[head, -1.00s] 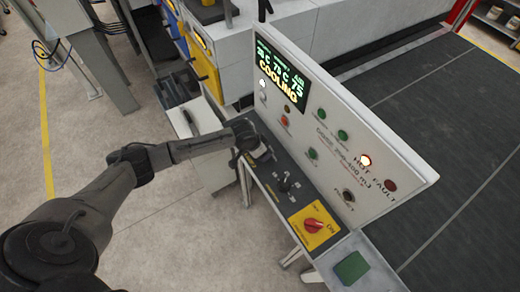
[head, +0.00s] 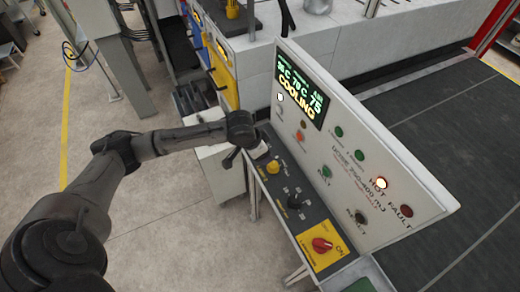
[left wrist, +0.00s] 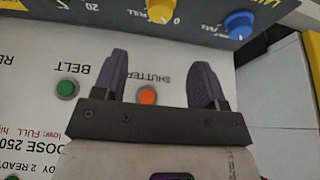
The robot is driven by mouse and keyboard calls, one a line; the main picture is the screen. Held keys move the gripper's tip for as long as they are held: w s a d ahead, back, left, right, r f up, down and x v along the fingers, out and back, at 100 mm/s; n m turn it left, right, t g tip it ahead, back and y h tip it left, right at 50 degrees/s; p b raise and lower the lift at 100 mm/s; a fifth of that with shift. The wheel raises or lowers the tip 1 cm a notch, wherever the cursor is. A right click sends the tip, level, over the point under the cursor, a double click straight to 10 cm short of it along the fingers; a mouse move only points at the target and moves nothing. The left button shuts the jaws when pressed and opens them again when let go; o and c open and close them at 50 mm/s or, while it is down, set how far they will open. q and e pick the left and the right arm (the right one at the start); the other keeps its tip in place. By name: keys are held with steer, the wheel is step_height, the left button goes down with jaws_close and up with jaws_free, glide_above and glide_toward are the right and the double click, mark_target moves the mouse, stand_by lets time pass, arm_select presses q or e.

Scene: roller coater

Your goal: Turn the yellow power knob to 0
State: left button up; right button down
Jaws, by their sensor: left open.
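The yellow power knob (head: 272,167) sits on the dark sloped control panel, below the display. It also shows cut off at the top edge of the left wrist view (left wrist: 160,10), with a 0 marking beside it. Its exact pointer direction is too small to read. My left gripper (head: 231,158) is at the panel's left end, to the left of the knob and apart from it. In the left wrist view my left gripper (left wrist: 160,75) has its two dark fingers spread with nothing between them. My right gripper is not in view.
A blue knob (left wrist: 238,24) is beside the yellow one. A black selector (head: 295,201) and a red switch (head: 322,244) on a yellow plate lie further along the panel. The upright white panel carries a green button (left wrist: 66,89) and an orange button (left wrist: 147,96).

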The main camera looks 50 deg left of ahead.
arm_select(q)
steer(key=shift+s+r, duration=0.25)
steer(key=shift+r, duration=0.35)
stand_by(0.3)
step_height(320, 180, up, 7)
steer(key=w+a+m+t+y, duration=0.1)
steer(key=w+m+t+y, duration=0.1)
steer(key=m+t+y, duration=0.15)
steer(key=s+d+r+t+p, duration=0.2)
steer(key=s+d+r, duration=0.2)
steer(key=d, duration=0.3)
steer(key=s+d+f+n+g+h+p, duration=0.1)
steer(key=s+f, duration=0.4)
steer(key=s, duration=0.7)
steer(key=s+d+f+n+g+h+p, duration=0.1)
steer(key=s+d+f+n+g+p, duration=0.2)
steer(key=s, duration=1)
steer(key=d+f+g+p, duration=0.2)
steer(key=d+f, duration=0.1)
steer(key=shift+f+n, duration=0.25)
steer(key=shift+n, duration=0.1)
